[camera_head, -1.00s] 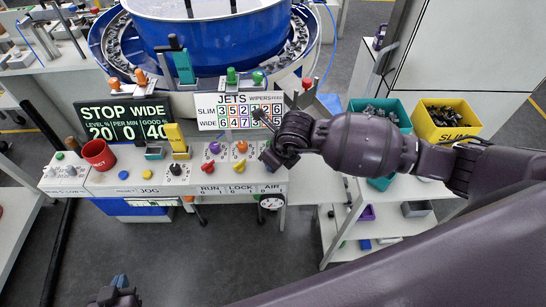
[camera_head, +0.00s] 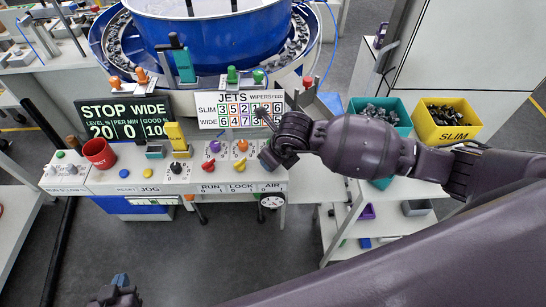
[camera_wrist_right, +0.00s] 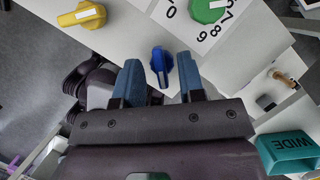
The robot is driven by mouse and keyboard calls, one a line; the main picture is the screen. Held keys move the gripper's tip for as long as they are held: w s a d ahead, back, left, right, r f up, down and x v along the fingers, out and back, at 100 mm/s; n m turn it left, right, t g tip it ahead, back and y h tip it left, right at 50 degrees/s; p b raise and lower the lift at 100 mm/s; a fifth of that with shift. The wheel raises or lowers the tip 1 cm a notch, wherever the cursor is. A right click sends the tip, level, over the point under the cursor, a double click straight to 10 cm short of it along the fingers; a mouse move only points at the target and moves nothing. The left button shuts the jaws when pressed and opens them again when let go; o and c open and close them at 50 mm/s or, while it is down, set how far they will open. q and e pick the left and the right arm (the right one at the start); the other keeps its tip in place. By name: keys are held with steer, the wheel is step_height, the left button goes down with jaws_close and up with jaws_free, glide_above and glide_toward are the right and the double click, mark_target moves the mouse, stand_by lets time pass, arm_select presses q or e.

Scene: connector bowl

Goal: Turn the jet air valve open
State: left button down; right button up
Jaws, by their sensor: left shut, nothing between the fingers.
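The blue air valve knob (camera_wrist_right: 161,66) shows in the right wrist view. It lies between the two blue-padded fingers of my right gripper (camera_wrist_right: 158,62), with a gap on each side. The fingers are apart. In the head view my right gripper (camera_head: 269,160) is over the AIR end of the white control panel (camera_head: 130,181) and hides the knob there. A round gauge (camera_head: 271,201) hangs below the AIR label. My left gripper (camera_head: 118,287) is shut and empty at the bottom left, partly cut off by the frame edge.
A yellow knob (camera_wrist_right: 82,15) and a green numbered dial (camera_wrist_right: 208,8) flank the valve. A red cup (camera_head: 99,153) is on the panel's left. The JETS board (camera_head: 239,110) stands behind. A teal bin (camera_head: 380,108) and yellow SLIM bin (camera_head: 447,138) are at right.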

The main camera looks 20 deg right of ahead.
steer(key=shift+r, duration=0.15)
steer(key=v, duration=1)
steer(key=shift+s+r, duration=0.2)
steer(key=shift+d, duration=0.1)
